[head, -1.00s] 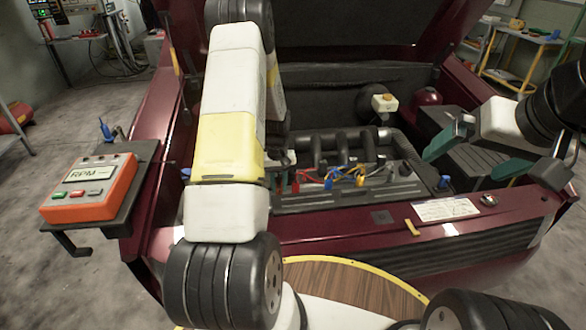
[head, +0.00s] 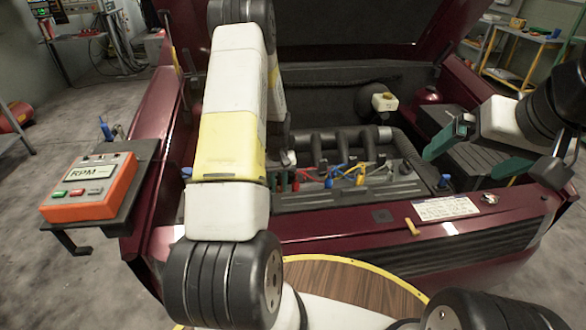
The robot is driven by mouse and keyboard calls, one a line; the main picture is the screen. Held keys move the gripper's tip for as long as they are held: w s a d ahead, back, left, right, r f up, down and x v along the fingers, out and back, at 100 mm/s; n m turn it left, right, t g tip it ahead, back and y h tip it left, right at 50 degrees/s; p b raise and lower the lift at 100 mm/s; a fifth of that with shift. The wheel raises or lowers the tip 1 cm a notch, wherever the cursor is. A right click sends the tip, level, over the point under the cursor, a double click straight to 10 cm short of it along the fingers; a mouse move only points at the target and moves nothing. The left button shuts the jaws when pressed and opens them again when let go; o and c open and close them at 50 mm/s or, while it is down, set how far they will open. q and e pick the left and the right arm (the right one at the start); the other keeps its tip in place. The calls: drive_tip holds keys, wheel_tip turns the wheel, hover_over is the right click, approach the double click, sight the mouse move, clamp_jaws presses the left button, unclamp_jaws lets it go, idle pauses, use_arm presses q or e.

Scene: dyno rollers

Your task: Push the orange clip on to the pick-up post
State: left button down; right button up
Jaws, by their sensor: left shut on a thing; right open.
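My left arm crosses the engine bay, and my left gripper (head: 288,159) shows only in part beyond it, over the left end of the engine. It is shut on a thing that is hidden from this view. An orange-yellow clip or lead end (head: 360,179) shows at the engine's front, but I cannot tell which clip it is. A red clip (head: 295,182) and a blue clip (head: 328,181) are left of it. I cannot make out the pick-up post. My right gripper (head: 476,155) is open and empty above the right side of the bay, its green fingers wide apart.
An orange RPM meter (head: 90,188) sits on a dark shelf left of the car. The raised hood is behind the engine. The maroon front panel (head: 400,238) bears a white label (head: 447,208) and a small yellow piece (head: 412,227). A round wooden top (head: 350,285) is nearest.

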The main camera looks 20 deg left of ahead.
use_arm(q)
drive_tip(key=shift+f, duration=0.55)
idle(0.4)
drive_tip(key=c, duration=1.2)
unclamp_jaws()
drive_tip(key=shift+o, duration=0.2)
wheel_tip(320, 180, up, 8)
drive_tip(key=shift+d+r, duration=0.1)
drive_tip(key=shift+r, duration=0.15)
drive_tip(key=s+d+r+m+t+h, duration=0.15)
drive_tip(key=s+d+r, duration=0.25)
drive_tip(key=r, duration=0.7)
drive_tip(key=s+d+r+m+t+y, duration=0.15)
drive_tip(key=s+d+r, duration=0.25)
drive_tip(key=r, duration=0.7)
drive_tip(key=s+d+r+m+t+h, duration=0.1)
drive_tip(key=s+r, duration=0.3)
drive_tip(key=s, duration=0.4)
drive_tip(key=s+d+r+m+t+h, duration=0.1)
drive_tip(key=s+d+r, duration=0.3)
drive_tip(key=s, duration=0.4)
drive_tip(key=shift+s+d+r+m+t, duration=0.2)
drive_tip(key=shift+s+r+m+t, duration=0.2)
drive_tip(key=shift+r+t, duration=0.25)
